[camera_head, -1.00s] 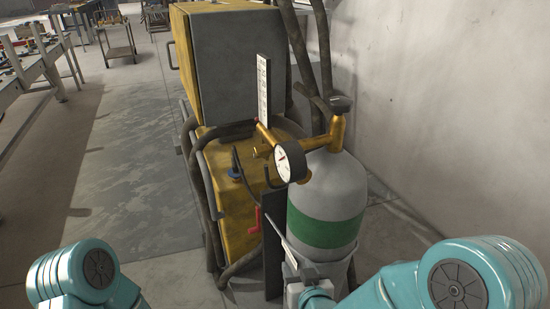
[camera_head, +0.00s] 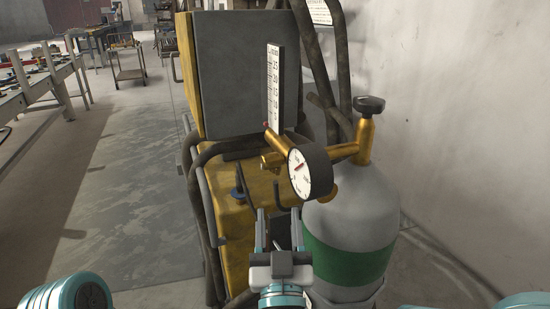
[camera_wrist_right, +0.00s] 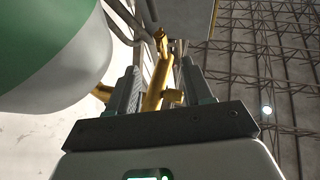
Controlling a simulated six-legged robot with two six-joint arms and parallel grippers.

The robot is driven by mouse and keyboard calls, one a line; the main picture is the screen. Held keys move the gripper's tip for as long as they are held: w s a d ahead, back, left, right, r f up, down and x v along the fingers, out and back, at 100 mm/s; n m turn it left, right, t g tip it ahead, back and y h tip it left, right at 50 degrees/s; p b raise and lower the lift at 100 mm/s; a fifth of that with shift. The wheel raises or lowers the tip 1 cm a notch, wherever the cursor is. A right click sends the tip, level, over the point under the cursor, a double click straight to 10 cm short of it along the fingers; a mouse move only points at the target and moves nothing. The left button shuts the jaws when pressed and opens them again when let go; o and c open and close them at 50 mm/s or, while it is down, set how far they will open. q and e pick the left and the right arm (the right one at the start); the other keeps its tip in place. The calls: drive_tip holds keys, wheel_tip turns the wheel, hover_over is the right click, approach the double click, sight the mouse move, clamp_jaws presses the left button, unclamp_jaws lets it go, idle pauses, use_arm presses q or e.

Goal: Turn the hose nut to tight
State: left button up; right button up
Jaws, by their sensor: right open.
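The brass regulator (camera_head: 342,152) sits on top of the gas cylinder (camera_head: 352,214), with a round gauge (camera_head: 301,174) facing me. A short brass fitting (camera_head: 271,160), which looks like the hose nut, sticks out left of the gauge; I cannot tell how tight it is. My right gripper (camera_head: 279,218) is open, with its fingers pointing up below the gauge and apart from the fitting. In the right wrist view, brass parts (camera_wrist_right: 157,84) show beyond and between the open fingers (camera_wrist_right: 160,92). My left gripper is out of view; only my left arm shows at lower left.
An upright scale plate (camera_head: 275,88) stands behind the fitting. A yellow and grey machine (camera_head: 243,75) stands behind, with dark hoses around it. A wall (camera_head: 455,120) rises close on the right. Open floor (camera_head: 140,190) lies to the left.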

drive_tip(key=p+x, duration=0.1)
drive_tip(key=x, duration=1.3)
drive_tip(key=shift+w, duration=0.2)
